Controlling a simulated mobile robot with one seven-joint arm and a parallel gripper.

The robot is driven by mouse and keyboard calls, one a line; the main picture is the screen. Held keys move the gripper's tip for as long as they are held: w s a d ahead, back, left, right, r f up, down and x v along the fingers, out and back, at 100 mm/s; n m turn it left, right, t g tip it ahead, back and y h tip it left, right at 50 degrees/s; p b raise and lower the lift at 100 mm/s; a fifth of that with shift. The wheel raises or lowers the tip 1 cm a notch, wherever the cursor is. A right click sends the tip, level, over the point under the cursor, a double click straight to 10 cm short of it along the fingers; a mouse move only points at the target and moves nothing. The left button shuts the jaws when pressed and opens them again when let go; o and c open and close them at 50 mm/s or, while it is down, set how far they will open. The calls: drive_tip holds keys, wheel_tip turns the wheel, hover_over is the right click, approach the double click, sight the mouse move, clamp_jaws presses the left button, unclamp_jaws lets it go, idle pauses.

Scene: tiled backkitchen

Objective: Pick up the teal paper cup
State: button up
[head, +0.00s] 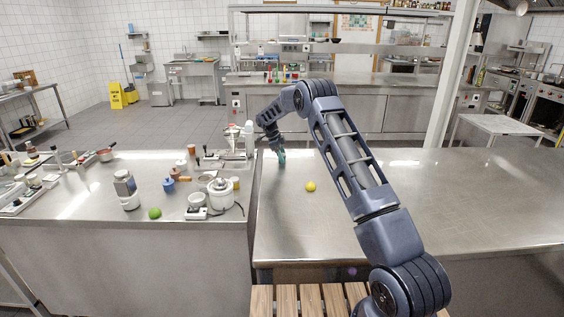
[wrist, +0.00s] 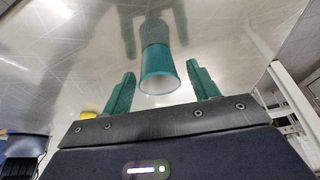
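The teal paper cup (wrist: 157,62) stands on the steel counter in the wrist view, its open rim and pale inside facing me. My gripper (wrist: 160,72) is open, with one teal finger on each side of the cup. A gap shows between each finger and the cup's rim. In the head view my gripper (head: 281,158) is low over the counter near its left end. The cup and the teal fingers cannot be told apart there.
A yellow lemon (head: 310,187) lies on the steel counter (head: 470,205), closer to me than the gripper. The left counter holds a green lime (head: 154,213), a white cooker (head: 220,194) and several jars and utensils. The right side of my counter is clear.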

drive_tip(key=c, duration=0.9)
drive_tip(key=shift+r, duration=0.1)
